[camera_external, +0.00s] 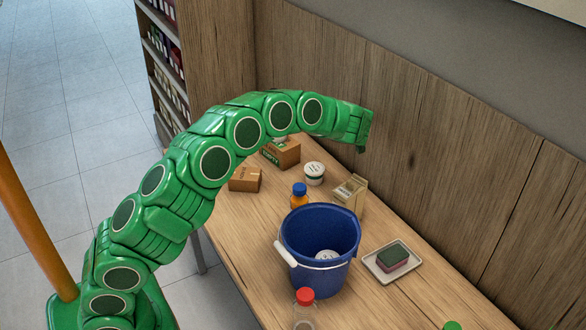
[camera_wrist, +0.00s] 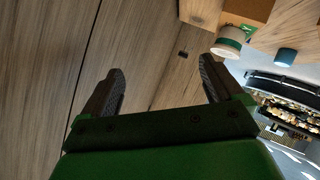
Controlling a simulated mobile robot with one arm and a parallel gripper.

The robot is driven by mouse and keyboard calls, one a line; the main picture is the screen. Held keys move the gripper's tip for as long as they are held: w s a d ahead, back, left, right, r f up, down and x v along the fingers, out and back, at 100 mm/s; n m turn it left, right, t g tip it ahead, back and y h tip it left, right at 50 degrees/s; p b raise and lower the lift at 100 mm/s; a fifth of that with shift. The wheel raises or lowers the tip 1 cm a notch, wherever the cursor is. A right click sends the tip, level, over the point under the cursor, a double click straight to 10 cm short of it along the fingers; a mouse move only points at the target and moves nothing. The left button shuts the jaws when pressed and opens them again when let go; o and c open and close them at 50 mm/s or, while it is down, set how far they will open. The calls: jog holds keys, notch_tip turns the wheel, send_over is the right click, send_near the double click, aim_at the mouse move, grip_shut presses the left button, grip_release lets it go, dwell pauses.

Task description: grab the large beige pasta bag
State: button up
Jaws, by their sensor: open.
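A beige bag-like package with a lighter label, which looks like the pasta bag (camera_external: 349,194), stands upright on the wooden table in the external view, just behind the blue bucket. I cannot make it out for sure in the wrist view. My gripper (camera_external: 362,146) is above and behind the bag, close to the wooden wall panel. In the wrist view my gripper (camera_wrist: 160,72) is open, with nothing between its two dark fingers, and faces the wood panelling.
A blue bucket (camera_external: 306,275) with a white handle stands in front of the bag. Close by are an orange bottle (camera_external: 299,200) with a blue cap, a white tub (camera_external: 314,173), cardboard boxes (camera_external: 244,181) and a sponge (camera_external: 393,257) on a tray. The wooden wall (camera_external: 420,140) limits room behind.

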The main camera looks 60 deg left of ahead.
jog(key=d+f+n+g+y, duration=0.1)
jog(key=d+f+g+y, duration=0.15)
jog(key=d, duration=1.55)
jog(key=m+g+y, duration=0.2)
jog(key=m+y, duration=0.2)
send_near(355, 185)
notch_tip(355, 185, up, 2)
jog(key=a, duration=0.2)
jog(key=shift+w+a+f, duration=0.1)
jog(key=shift+a+f, duration=0.05)
jog(key=shift+a, duration=1.6)
jog(key=shift+a+f, duration=0.1)
jog(key=shift+a, duration=1.7)
jog(key=shift+a+f, duration=0.1)
jog(key=shift+a, duration=0.3)
jog(key=c, duration=1.7)
